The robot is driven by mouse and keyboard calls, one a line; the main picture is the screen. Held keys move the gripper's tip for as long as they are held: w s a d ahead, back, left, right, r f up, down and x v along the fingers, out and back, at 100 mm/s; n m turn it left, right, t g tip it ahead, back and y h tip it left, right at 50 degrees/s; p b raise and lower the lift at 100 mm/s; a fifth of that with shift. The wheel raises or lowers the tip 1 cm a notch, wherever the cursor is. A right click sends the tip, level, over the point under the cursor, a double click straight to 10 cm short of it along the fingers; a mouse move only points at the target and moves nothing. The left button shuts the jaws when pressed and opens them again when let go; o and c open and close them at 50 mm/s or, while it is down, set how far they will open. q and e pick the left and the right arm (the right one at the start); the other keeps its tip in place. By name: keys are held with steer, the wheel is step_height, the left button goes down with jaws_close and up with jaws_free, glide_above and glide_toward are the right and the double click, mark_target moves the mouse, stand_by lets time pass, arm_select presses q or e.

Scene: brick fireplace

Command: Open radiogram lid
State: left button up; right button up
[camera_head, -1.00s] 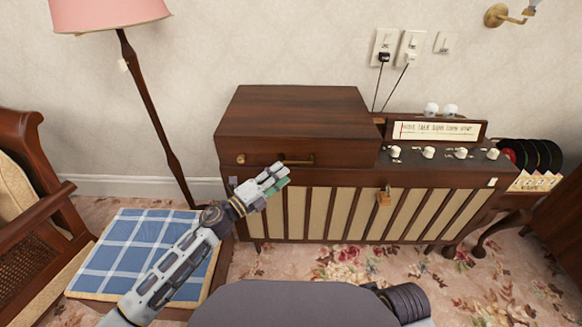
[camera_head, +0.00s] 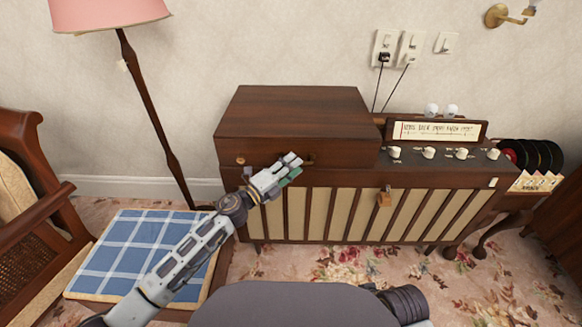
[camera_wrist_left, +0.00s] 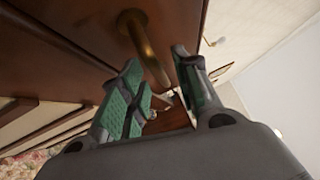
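The radiogram lid (camera_head: 295,107) is the dark wooden box top on the left of the radiogram (camera_head: 290,215), and it looks closed. Its brass handle (camera_wrist_left: 148,48) is on the front face; in the head view my gripper covers most of it. My left gripper (camera_head: 293,166) is at the handle in front of the lid. In the left wrist view its green-padded fingers (camera_wrist_left: 163,88) are apart, and the handle reaches into the gap between them without clear contact on both sides. My right gripper is out of view.
Knobs (camera_head: 428,152) and a tuning dial (camera_head: 437,131) are on the radiogram's right. A padlock-like brass piece (camera_head: 384,198) hangs on its front. A lamp (camera_head: 150,110) stands at the left, above a blue checked cushion (camera_head: 140,255). Records (camera_head: 535,154) stand at the far right.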

arm_select(q)
steer(key=c, duration=0.7)
jaws_close()
steer(key=shift+r+p, duration=0.6)
steer(key=shift+p, duration=0.2)
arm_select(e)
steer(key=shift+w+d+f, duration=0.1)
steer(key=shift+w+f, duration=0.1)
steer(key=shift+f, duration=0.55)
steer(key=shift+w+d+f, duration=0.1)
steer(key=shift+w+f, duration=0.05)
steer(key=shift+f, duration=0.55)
